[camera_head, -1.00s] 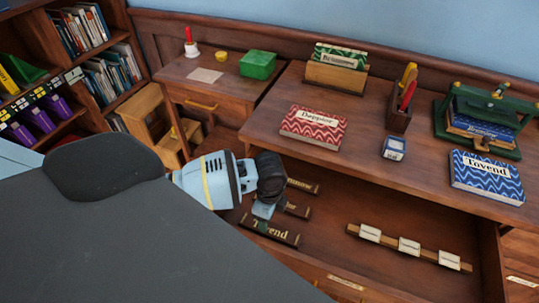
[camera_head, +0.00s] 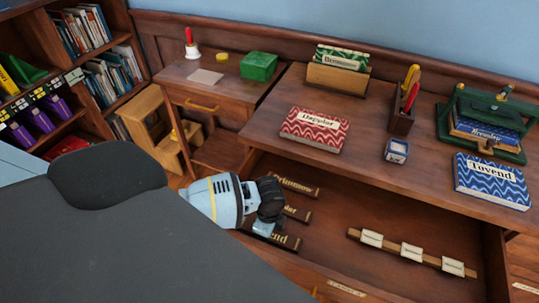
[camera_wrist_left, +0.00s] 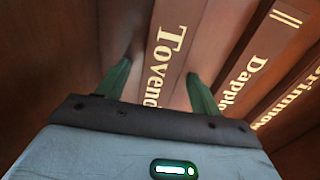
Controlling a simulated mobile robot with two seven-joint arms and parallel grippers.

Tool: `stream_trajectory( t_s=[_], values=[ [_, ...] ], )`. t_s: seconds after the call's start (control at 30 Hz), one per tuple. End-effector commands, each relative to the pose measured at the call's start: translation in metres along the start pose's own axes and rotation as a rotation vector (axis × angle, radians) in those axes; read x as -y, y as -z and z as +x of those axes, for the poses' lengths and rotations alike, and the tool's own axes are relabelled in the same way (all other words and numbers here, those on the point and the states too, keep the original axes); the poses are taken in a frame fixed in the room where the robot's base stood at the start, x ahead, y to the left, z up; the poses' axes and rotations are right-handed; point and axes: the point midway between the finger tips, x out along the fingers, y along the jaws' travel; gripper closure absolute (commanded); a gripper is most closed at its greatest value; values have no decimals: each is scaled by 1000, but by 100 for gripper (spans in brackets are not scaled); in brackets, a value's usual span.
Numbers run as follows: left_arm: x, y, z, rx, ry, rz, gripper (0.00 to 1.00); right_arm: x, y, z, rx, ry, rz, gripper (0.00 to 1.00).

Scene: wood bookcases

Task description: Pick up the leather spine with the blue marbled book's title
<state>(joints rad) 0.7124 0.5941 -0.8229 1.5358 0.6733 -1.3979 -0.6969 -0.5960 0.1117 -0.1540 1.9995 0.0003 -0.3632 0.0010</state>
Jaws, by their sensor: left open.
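The blue marbled book (camera_head: 490,182), titled Tovend, lies on the desktop at the right. The matching dark leather spine lettered Tovend (camera_head: 288,242) lies in the open drawer, partly hidden by my left gripper (camera_head: 264,229). In the left wrist view the Tovend spine (camera_wrist_left: 172,45) runs between the two green fingers of my left gripper (camera_wrist_left: 159,72), which is open with one finger on each side. I cannot tell whether the fingers touch it. The Dapple spine (camera_wrist_left: 248,65) and another spine (camera_wrist_left: 300,95) lie to its right. My right gripper is out of view.
The drawer (camera_head: 380,225) also holds a wooden strip with white labels (camera_head: 411,252). On the desktop are a red book (camera_head: 314,130), a pen holder (camera_head: 402,117), an ink bottle (camera_head: 396,151) and a green press (camera_head: 510,150). The drawer's middle is clear.

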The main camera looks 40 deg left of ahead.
Motion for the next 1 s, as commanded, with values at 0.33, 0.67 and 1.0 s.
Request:
stream_trajectory(
  t_s=[0.33, 0.67, 1.0],
  values=[
    [0, 0, -1, 0, 0, 0, 69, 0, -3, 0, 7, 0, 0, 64],
    [0, 0, -2, 0, 1, -1, 82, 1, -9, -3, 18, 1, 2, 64],
    [2, 0, -51, -1, 6, 1, 82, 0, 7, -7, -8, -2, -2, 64]
  ],
)
